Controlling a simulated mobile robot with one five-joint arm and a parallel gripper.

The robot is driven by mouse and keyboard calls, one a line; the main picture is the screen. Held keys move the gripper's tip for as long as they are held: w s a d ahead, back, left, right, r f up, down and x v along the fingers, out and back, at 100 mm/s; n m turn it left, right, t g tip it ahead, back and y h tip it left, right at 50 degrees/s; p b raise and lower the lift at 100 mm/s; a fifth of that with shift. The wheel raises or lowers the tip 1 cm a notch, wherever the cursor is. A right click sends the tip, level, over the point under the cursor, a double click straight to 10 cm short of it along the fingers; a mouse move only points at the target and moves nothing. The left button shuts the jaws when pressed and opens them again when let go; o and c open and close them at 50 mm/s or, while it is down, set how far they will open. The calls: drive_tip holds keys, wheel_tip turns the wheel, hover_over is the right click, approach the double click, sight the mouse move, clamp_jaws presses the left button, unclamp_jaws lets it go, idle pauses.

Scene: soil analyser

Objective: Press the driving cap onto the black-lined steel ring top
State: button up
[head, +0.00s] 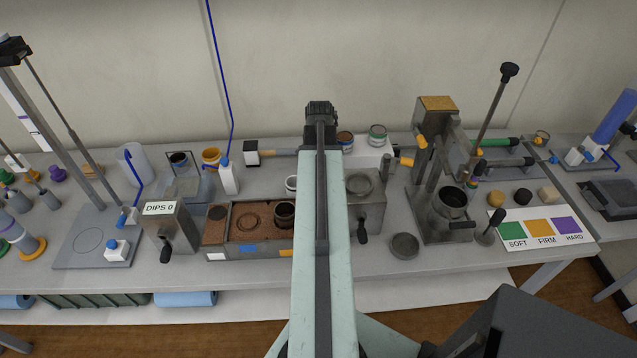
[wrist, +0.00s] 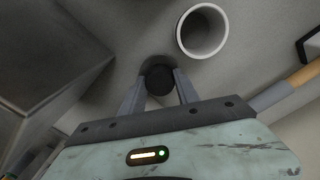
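My gripper (wrist: 160,84) shows in the wrist view, its two fingers closed against the sides of a dark round piece (wrist: 159,80). I cannot tell for sure whether this piece is the driving cap; its lower part is hidden. In the head view my arm covers the gripper and that piece. A dark-lined metal ring (head: 284,215) stands upright in the right part of the soil tray (head: 270,250), left of my arm. It looks like the black-lined steel ring. Its top is uncovered.
A white cup (wrist: 202,31) stands close to the fingers; it also shows in the head view (head: 291,184). The DIPS 0 box (head: 168,228) is left of the tray. A press with a metal pot (head: 451,203) and a shallow dark dish (head: 404,245) are to the right.

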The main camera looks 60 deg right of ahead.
drive_tip(key=shift+r+p, duration=2.5)
